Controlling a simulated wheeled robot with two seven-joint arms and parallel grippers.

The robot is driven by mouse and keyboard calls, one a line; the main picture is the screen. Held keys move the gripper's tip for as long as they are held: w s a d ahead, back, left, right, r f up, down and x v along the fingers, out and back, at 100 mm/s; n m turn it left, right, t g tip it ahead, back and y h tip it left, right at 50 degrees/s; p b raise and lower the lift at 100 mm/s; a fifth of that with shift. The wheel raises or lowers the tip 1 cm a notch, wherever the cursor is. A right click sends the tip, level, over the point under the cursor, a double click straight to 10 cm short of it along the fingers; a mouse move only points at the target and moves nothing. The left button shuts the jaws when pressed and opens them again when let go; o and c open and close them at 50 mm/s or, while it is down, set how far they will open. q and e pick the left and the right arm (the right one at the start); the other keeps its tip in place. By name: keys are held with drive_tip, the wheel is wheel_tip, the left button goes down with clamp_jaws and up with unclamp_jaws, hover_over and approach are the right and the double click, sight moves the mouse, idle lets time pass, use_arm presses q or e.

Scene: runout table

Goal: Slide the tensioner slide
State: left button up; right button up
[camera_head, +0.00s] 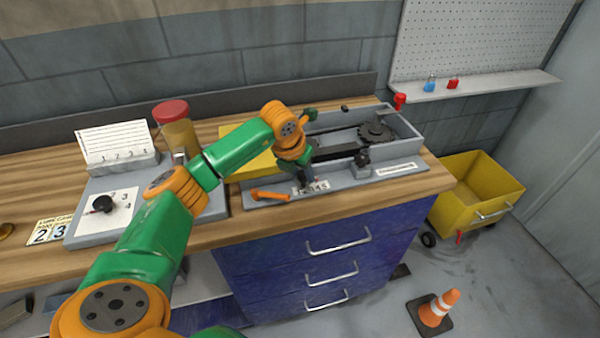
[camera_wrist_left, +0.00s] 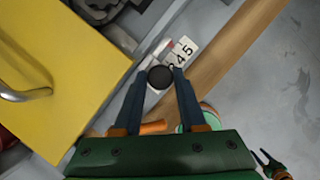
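The grey tensioner unit (camera_head: 405,128) stands at the right end of the bench, with a dark toothed wheel and belt inside. A white number scale (camera_head: 318,185) lies along its front ledge; 4 and 5 show in the left wrist view (camera_wrist_left: 183,52). My left gripper (camera_head: 308,180) points down over this scale. In the left wrist view, a round black knob (camera_wrist_left: 160,77) sits between its fingertips, filling the gap, and the fingers look shut on it. The slide below the knob is mostly hidden. A small green and black part at the wrist view's lower right seems to be my right gripper (camera_wrist_left: 265,158).
A yellow cover (camera_head: 245,145) lies beside the unit, close to my left arm. An orange handle (camera_head: 268,195) lies on the front ledge. A panel with a black knob (camera_head: 103,203) and a red-lidded jar (camera_head: 175,125) stand left. A yellow cart (camera_head: 480,190) and cone (camera_head: 437,308) are on the floor.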

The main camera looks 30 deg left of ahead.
use_arm(q)
drive_tip(key=shift+o, duration=0.3)
drive_tip(key=shift+s+a, duration=0.2)
drive_tip(key=shift+a, duration=0.1)
drive_tip(key=shift+d, duration=0.15)
drive_tip(key=shift+r, duration=0.3)
drive_tip(key=b+v, duration=0.1)
drive_tip(key=v, duration=0.5)
drive_tip(key=shift+r+b, duration=0.25)
drive_tip(key=shift+b, duration=0.15)
drive_tip(key=shift+s, duration=0.2)
